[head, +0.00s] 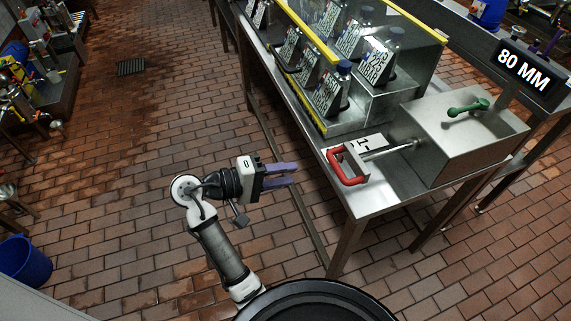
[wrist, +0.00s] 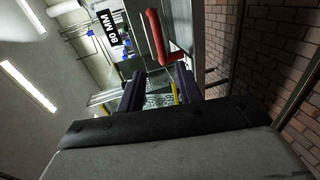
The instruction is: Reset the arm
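My gripper (head: 280,175) has two purple fingers and hangs in the air to the left of the steel table (head: 385,185), pointing right toward its edge. The fingers are apart with nothing seen between them, and both also show in the wrist view (wrist: 158,92). My arm is bent at the elbow. A red handle (head: 345,168) on a metal rod stands at the table's front edge, to the right of the fingertips and apart from them. The red handle also shows in the wrist view (wrist: 158,38), above the fingers.
A steel box (head: 465,130) with a green lever (head: 468,108) stands on the table, under an "80 MM" sign (head: 524,69). A clear case with yellow edges (head: 322,100) holds several labelled blocks. A blue bucket (head: 24,262) is at lower left. The brick floor left of the table is mostly clear.

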